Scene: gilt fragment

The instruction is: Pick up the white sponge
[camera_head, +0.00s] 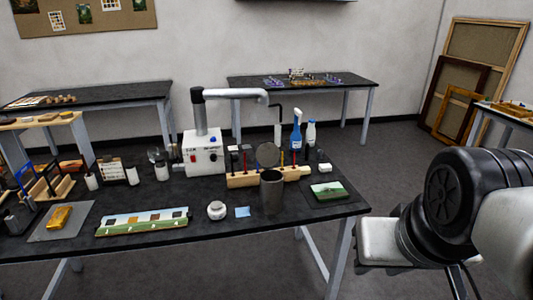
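No white sponge can be made out for certain at this size. A small pale block (325,167) lies on the right part of the black worktable (330,208), behind a small green picture (328,191); it may be the sponge. A round white object (217,210) sits near the table's front edge, beside a small light blue square (242,212); it looks more like a jar or roll. My arm shows at the right edge, beyond the table's right end and apart from everything on it. My gripper's fingers cannot be seen.
A dark cup (271,192) stands in front of a wooden tool rack (245,180). Blue and white bottles (296,133) stand behind. A white box (203,153) with a grey extraction pipe, a long painted strip (143,221) and a gold block (59,217) are further left.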

